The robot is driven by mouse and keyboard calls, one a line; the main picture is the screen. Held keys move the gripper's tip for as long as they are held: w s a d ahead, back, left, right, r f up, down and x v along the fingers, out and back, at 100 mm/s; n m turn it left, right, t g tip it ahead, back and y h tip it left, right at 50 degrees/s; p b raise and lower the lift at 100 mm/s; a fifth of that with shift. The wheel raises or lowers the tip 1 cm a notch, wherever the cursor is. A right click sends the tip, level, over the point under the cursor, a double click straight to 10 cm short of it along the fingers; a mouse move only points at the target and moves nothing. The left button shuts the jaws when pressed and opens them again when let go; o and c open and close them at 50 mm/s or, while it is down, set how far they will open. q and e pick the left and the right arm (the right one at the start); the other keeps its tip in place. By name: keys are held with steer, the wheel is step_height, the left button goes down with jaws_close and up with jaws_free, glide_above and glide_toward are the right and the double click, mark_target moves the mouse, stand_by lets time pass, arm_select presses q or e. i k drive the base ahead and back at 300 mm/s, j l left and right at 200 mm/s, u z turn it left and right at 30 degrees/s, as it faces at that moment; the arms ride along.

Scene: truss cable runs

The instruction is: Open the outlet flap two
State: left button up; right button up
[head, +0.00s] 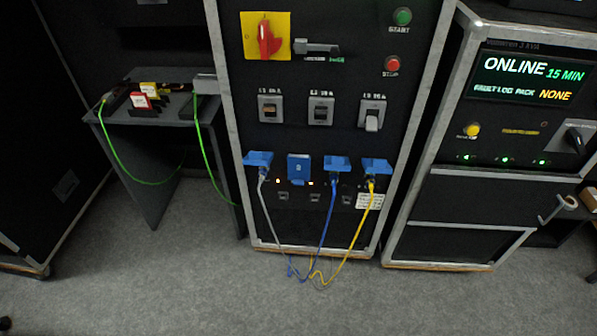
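A row of blue outlets runs across the lower part of the middle black cabinet. The second from the left has its blue flap (299,167) down and closed over the socket, with a small pale mark on it and no cable. The outlet flap to its left (258,159) is raised over a grey cable plug. To its right, one raised flap (337,163) has a blue cable (328,222) below it, and another raised flap (375,166) has a yellow cable (358,232). Neither of my grippers shows in the head view.
Above the outlets are breaker switches (320,109), a red rotary switch (266,38), and green and red buttons (393,65). The cables hang and loop near the floor. A side table (160,113) with green cables stands left; a display cabinet (465,200) stands right. The front floor is clear.

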mark_target(298, 166)
steer(key=i+l, duration=0.3)
steer(key=l, duration=0.15)
steer(key=i+l+u, duration=0.1)
steer(key=i+l, duration=0.2)
steer(key=l, duration=0.15)
